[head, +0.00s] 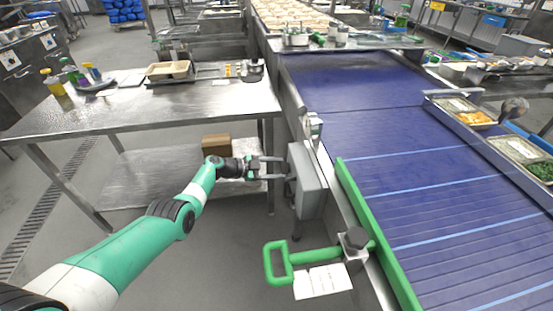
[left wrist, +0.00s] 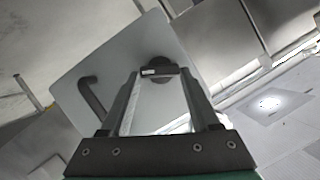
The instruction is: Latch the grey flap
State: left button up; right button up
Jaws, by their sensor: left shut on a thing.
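The grey flap (head: 308,182) is a flat grey panel on a box at the conveyor's left side. In the left wrist view the flap (left wrist: 125,65) fills the middle, with a dark bar handle (left wrist: 92,98) and a round dark latch knob (left wrist: 157,68) on its face. My left gripper (head: 281,168) reaches the flap's left side. In the left wrist view its fingers (left wrist: 158,75) lie on both sides of the knob and are shut on it. The flap looks flat against its box; whether the latch is engaged I cannot tell. My right gripper is out of view.
A steel table (head: 150,108) with trays stands at the left, and a cardboard box (head: 216,143) sits on its lower shelf. The blue conveyor (head: 400,150) runs along the right. A green handle (head: 290,258) sticks out below the flap.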

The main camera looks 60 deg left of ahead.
pick_arm(q)
jog(key=shift+d+f+m+t+y+p, duration=0.15)
jog(key=shift+m+t+y+p, duration=0.3)
jog(key=shift+m, duration=0.55)
jog(key=shift+s+d+f+m+t+y+b, duration=0.15)
jog(key=shift+m+t+y+b, duration=0.3)
jog(key=shift+m+b, duration=0.75)
jog(key=shift+w+f+m+t+y+b, duration=0.1)
jog(key=shift+f+m+t+y+b, duration=0.15)
jog(key=shift+m+t+b, duration=0.85)
jog(key=shift+s+d+f+m+y+b, duration=0.1)
jog(key=shift+f+m+y+b, duration=0.2)
jog(key=shift+m+b, duration=0.95)
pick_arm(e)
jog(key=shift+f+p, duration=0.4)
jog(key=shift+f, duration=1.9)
pick_arm(q)
jog(key=shift+r+m, duration=0.15)
jog(key=shift+m, duration=0.3)
jog(key=o, duration=1.4)
jog(key=shift+c, duration=0.2)
